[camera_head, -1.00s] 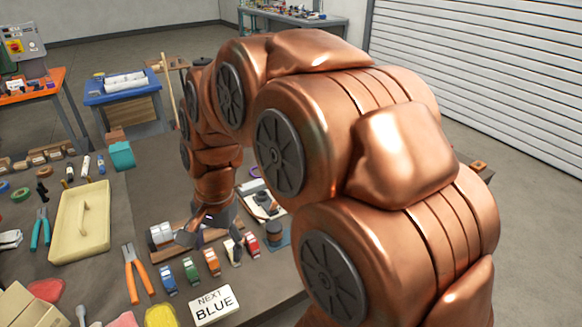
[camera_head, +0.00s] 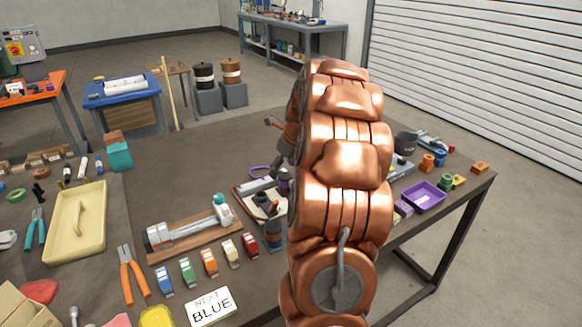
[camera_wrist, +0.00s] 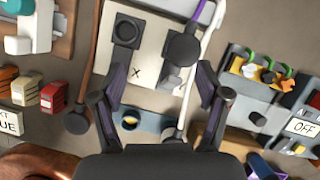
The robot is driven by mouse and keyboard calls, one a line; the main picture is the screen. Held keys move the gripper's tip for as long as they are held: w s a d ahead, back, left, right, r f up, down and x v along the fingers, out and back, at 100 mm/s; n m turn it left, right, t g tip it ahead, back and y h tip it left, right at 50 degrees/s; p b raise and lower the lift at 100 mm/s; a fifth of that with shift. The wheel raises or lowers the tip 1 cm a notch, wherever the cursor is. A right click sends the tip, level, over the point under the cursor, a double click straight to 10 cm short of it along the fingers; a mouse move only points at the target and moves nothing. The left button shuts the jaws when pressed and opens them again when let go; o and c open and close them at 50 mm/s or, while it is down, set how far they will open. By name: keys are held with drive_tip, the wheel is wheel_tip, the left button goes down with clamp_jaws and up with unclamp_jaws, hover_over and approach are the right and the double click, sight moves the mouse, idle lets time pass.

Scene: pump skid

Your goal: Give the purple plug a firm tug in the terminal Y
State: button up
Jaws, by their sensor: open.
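The cream terminal board (camera_wrist: 150,72) lies below my gripper in the wrist view and is partly visible in the head view (camera_head: 268,207). A dark round plug (camera_wrist: 183,48) with a purple cable (camera_wrist: 203,12) sits at the board's right position; whether it is fully seated cannot be told. The mark beside it is mostly hidden. The left position, marked X, has an empty-looking dark square socket (camera_wrist: 127,30). My gripper (camera_wrist: 160,88) is open and empty, its fingers spread to either side, with the plug ahead and right of centre. My arm hides most of the gripper in the head view.
Loose dark cable ends lie near the fingers, one on a brown cable (camera_wrist: 76,123), one on a white cable (camera_wrist: 175,137). A panel with an OFF sign (camera_wrist: 303,127) stands right. Coloured blocks and a NEXT BLUE sign (camera_head: 211,306) lie at the front. A purple tray (camera_head: 424,196) is at right.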

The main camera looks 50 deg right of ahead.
sight(286, 176)
drive_tip(key=d+m, duration=0.1)
drive_tip(key=d+f, duration=0.1)
drive_tip(key=d, duration=0.1)
drive_tip(key=shift+s+d+m, duration=0.1)
drive_tip(key=shift+s+m, duration=0.1)
drive_tip(key=shift+m, duration=0.2)
drive_tip(key=shift+p+x, duration=0.6)
drive_tip(key=shift+x, duration=3.2)
drive_tip(key=shift+w+d, duration=0.1)
drive_tip(key=shift+w, duration=0.05)
drive_tip(key=shift+r, duration=0.1)
drive_tip(key=c, duration=1.3)
drive_tip(key=shift+o, duration=0.2)
